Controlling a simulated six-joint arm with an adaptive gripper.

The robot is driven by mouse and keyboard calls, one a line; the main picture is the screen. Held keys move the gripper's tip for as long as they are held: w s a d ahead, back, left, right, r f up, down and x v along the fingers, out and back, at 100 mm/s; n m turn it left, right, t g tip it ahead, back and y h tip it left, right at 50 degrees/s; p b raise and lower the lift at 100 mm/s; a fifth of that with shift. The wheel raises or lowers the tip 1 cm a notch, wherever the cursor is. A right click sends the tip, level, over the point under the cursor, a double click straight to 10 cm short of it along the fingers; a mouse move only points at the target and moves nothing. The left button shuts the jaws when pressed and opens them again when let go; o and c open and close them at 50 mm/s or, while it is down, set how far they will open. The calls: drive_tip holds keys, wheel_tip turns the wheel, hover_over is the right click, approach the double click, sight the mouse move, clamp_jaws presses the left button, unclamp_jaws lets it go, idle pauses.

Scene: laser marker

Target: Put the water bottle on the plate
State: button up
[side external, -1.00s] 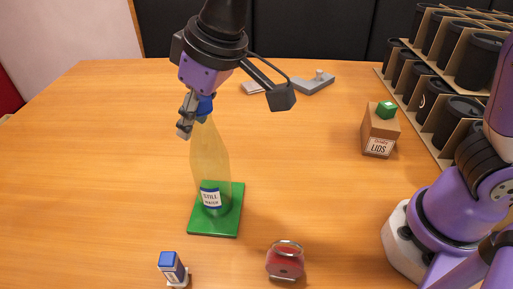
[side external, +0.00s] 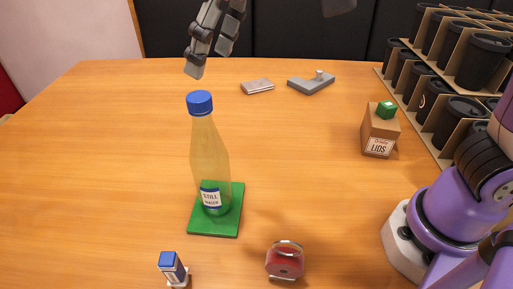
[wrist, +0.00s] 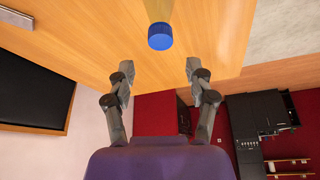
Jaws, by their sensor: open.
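The water bottle (side external: 209,155) is yellowish and clear with a blue cap and a "STILL WATER" label. It stands upright on the green square plate (side external: 231,222) in the side view. My gripper (side external: 195,70) is above and behind the bottle, apart from it, and partly cut off by the top edge. In the wrist view my gripper (wrist: 160,78) is open, with nothing between its fingers. The blue bottle cap (wrist: 160,36) shows beyond the fingertips there.
A red jar (side external: 285,262) and a small blue-topped box (side external: 172,268) stand in front. Grey items (side external: 311,84) lie behind. The left table is clear.

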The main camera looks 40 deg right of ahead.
drive_tip(key=s+d+f+m+t+h, duration=0.1)
drive_tip(key=s+d+f+m+h, duration=0.15)
drive_tip(key=d, duration=1.15)
drive_tip(key=s+d+f+m, duration=0.2)
drive_tip(key=s+d+f, duration=0.3)
drive_tip(key=f, duration=0.4)
drive_tip(key=shift+s+d, duration=0.25)
drive_tip(key=shift+s, duration=0.2)
